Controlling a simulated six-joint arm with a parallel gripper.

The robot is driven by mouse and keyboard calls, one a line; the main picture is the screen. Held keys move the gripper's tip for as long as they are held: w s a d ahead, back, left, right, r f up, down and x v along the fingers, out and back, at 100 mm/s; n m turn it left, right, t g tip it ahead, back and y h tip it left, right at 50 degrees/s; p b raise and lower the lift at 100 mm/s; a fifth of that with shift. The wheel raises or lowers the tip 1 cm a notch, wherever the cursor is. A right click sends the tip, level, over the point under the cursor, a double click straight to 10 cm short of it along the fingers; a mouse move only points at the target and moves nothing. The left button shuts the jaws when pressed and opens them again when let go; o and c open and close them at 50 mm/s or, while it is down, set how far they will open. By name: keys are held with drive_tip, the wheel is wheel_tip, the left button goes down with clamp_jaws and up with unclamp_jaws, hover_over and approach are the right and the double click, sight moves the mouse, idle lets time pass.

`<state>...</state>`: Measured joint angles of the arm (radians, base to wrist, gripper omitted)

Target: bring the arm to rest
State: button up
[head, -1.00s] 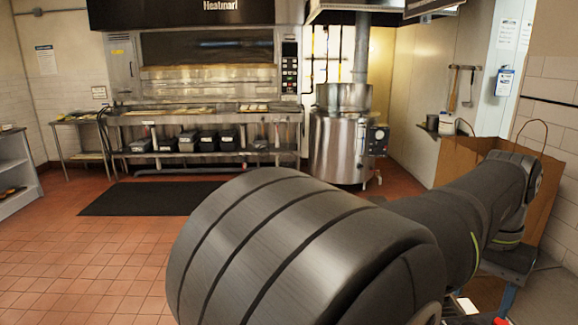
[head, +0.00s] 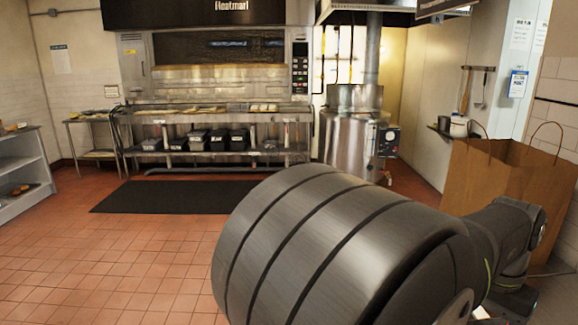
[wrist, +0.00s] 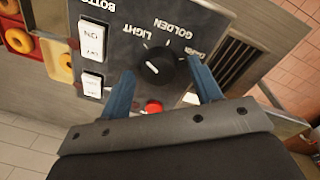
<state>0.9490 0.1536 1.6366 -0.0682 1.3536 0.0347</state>
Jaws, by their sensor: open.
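My gripper (wrist: 162,92) shows in the wrist view with its two blue fingers apart and nothing between them. Past the fingers is a dark control panel, seen upside down, with a black knob (wrist: 155,64), a red button (wrist: 154,107) and white switches (wrist: 92,39). The knob appears between and beyond the fingertips; I cannot tell the exact gap. In the head view my thick dark arm fills the lower right, and my gripper is not visible there.
A paper bag (head: 500,172) stands at the right behind my arm. A steel kettle (head: 348,140) and an oven (head: 230,72) are at the back. A black mat (head: 150,196) lies on the open tiled floor. Bagels (wrist: 20,42) sit in bins beside the panel.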

wheel_tip(320, 180, up, 17)
wheel_tip(320, 180, down, 18)
drive_tip(key=shift+r, duration=0.1)
drive_tip(key=shift+r+m, duration=0.2)
drive_tip(key=shift+m, duration=0.2)
drive_tip(key=m, duration=0.4)
drive_tip(key=shift+m, duration=0.4)
drive_tip(key=m, duration=0.6)
drive_tip(key=shift+s+d+y, duration=0.1)
drive_tip(key=shift+y, duration=0.3)
drive_tip(key=shift+r, duration=1.1)
